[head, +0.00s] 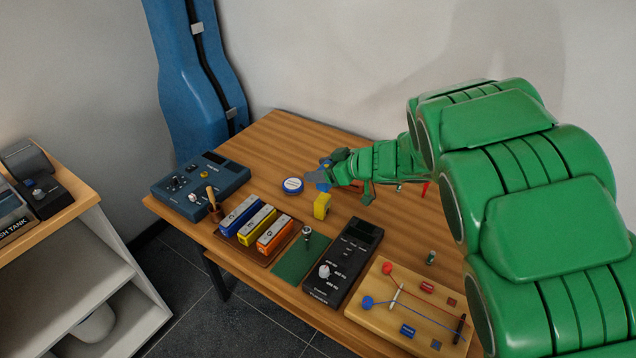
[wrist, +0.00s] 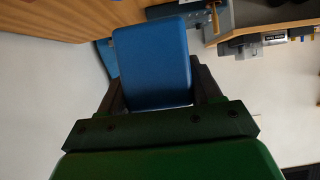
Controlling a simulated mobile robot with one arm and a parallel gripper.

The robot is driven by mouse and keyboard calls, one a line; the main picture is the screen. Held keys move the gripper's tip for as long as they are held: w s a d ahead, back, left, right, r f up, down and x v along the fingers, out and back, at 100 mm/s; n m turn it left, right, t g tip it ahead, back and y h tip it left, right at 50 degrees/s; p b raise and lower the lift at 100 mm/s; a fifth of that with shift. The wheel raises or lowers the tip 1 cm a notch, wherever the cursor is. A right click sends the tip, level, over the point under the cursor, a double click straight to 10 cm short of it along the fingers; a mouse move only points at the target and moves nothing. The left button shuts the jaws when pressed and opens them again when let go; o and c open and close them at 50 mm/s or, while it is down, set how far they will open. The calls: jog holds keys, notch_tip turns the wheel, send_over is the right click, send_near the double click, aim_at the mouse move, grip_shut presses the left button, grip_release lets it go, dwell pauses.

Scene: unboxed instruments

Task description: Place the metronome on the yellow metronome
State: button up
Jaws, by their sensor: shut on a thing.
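A blue block, which I take to be the metronome (head: 319,177), is held in my gripper (head: 333,173). It fills the upper middle of the wrist view (wrist: 152,62), with a dark finger on each side. The small yellow metronome (head: 322,206) stands on the wooden table, just in front of and below the held block in the head view. The two look apart, but the height of the gap is hard to tell. The yellow metronome cannot be made out in the wrist view.
A tray of blue, yellow and orange blocks (head: 257,225), a green mat (head: 292,266), a black device (head: 343,262) and a wired board (head: 386,313) fill the front. A blue device (head: 201,184) stands left.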

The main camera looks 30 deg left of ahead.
jog(key=shift+w+a+f, duration=0.55)
jog(key=shift+f, duration=0.45)
jog(key=shift+w+a+f, duration=0.55)
jog(key=shift+f, duration=0.4)
jog(key=shift+w+a+f, duration=0.55)
jog(key=shift+f, duration=1.85)
jog(key=shift+f, duration=0.15)
jog(key=o, duration=1.1)
jog(key=shift+d+r, duration=0.2)
jog(key=shift+r, duration=0.05)
jog(key=v, duration=1.1)
jog(key=shift+d+r, duration=0.2)
jog(key=shift+d, duration=0.15)
